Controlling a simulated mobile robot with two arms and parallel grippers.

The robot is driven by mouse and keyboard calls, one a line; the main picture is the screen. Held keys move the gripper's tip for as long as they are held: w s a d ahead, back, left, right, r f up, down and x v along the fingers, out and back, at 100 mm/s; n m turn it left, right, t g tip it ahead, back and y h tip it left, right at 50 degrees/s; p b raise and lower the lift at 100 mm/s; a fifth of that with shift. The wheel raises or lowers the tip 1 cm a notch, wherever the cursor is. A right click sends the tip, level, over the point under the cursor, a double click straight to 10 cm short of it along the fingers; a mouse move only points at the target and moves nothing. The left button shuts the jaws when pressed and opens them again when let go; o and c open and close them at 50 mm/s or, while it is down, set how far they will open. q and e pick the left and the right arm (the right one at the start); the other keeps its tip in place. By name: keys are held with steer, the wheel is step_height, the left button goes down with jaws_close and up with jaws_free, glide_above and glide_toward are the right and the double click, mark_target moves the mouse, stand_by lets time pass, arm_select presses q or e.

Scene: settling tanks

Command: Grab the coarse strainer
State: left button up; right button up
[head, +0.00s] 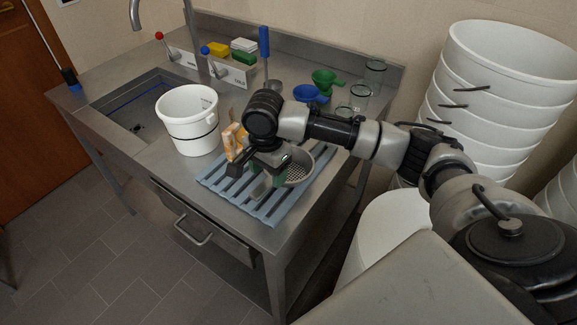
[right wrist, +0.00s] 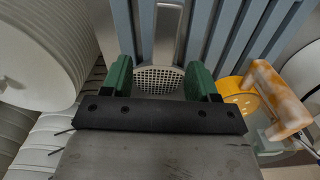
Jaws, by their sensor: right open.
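A grey metal strainer with a perforated bowl (head: 299,166) lies on the blue slatted rack (head: 233,196). In the right wrist view its bowl (right wrist: 158,79) shows between my finger pads, with a flat handle (right wrist: 168,32) running away over the slats. My right gripper (head: 268,181) is open above the rack, beside the bowl in the head view; its green pads (right wrist: 160,82) stand apart. I cannot tell whether they are at the bowl's height. The arm hides part of the strainer in the head view. My left gripper is not in view.
A yellow perforated tool (right wrist: 238,96) with a marbled orange handle (right wrist: 282,97) is close beside the gripper. A white bucket (head: 188,121) stands left of the rack. Funnels (head: 325,82) and glass jars (head: 359,96) stand behind. Stacked white buckets (head: 497,90) rise at the right.

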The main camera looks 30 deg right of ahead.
mark_target(268, 182)
step_height(268, 182, down, 4)
steer(key=shift+w+a+r+p, duration=0.15)
steer(key=shift+p, duration=0.25)
steer(key=shift+f, duration=0.55)
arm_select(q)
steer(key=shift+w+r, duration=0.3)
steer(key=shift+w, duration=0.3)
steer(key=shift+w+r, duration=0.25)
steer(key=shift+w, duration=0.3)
arm_select(e)
steer(key=c, duration=0.4)
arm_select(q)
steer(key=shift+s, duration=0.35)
arm_select(e)
steer(key=c, duration=0.7)
